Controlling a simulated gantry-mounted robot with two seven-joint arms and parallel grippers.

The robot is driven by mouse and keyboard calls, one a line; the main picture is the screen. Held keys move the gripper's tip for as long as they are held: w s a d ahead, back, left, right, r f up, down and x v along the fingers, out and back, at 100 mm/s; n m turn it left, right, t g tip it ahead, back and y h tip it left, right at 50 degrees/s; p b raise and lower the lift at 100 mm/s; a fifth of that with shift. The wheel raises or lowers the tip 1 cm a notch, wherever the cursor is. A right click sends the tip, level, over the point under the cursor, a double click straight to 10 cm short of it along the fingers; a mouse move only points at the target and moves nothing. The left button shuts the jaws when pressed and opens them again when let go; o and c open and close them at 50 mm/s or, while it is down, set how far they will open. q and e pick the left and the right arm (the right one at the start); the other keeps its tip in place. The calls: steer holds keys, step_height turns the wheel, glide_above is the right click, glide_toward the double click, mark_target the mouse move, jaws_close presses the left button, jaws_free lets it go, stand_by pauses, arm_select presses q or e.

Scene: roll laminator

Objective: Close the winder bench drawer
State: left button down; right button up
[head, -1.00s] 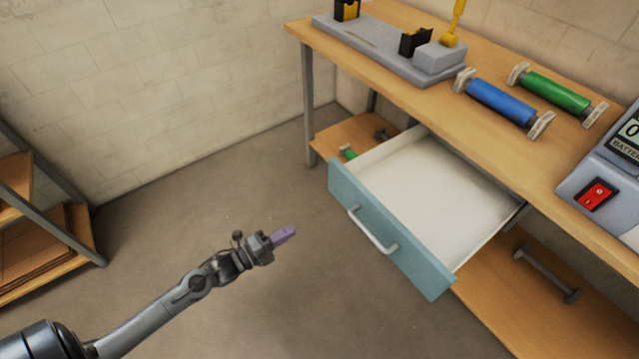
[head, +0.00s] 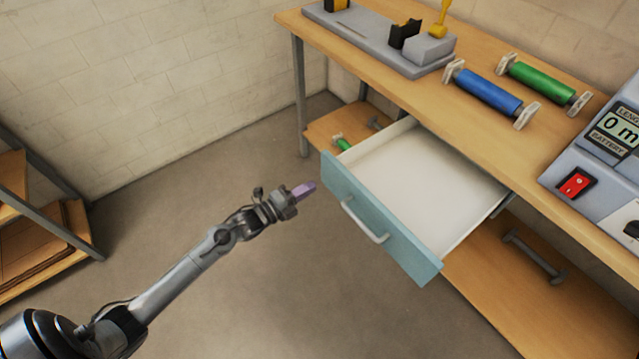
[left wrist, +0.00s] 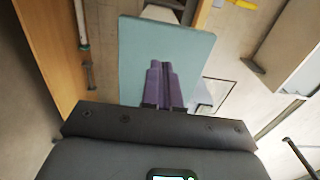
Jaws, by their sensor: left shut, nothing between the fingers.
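The winder bench drawer is pulled well out from under the bench top and looks empty inside. Its teal front panel (head: 375,220) carries a pale bar handle (head: 364,221). My left gripper (head: 304,189) is shut and empty, to the left of the drawer front and apart from it in the head view. In the left wrist view the purple fingers (left wrist: 164,84) lie together and point at the teal panel (left wrist: 165,45); I cannot tell the exact distance to it. My right gripper is not in view.
The wooden bench (head: 440,105) bears a grey fixture (head: 375,40), a blue roller (head: 489,92), a green roller (head: 543,82) and a grey console with a red switch (head: 575,184). A lower shelf (head: 500,275) lies beneath. A rack (head: 50,215) stands at left. The floor between is clear.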

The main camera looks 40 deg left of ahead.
mark_target(328, 176)
arm_select(q)
steer(key=shift+b+x, duration=0.6)
steer(key=shift+x, duration=1.7)
